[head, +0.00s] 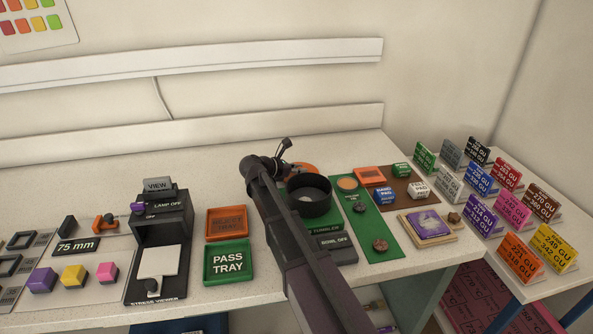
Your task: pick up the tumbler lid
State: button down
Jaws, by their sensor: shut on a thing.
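An orange rounded piece, which looks like the tumbler lid (304,168), shows just behind the bowl's far rim, partly hidden by the bowl and my gripper. My gripper (284,168) is at the end of my dark arm, at the bowl's far left side. It is shut on the orange piece, though its fingertips are small and mostly hidden. Whether the lid touches the worktop cannot be told.
Green PASS TRAY (228,264) and orange reject tray (227,223) lie left of my arm. The stress viewer (163,218) stands further left. A green mat (375,243) with small pieces and a wooden block with a purple top (426,224) are right. Coloured cards (523,257) stand far right.

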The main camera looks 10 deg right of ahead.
jog(key=shift+r+p, duration=4.65)
jog(key=shift+r, duration=0.15)
notch_tip(320, 180, up, 17)
jog(key=p, duration=1.7)
jog(key=shift+a, duration=0.15)
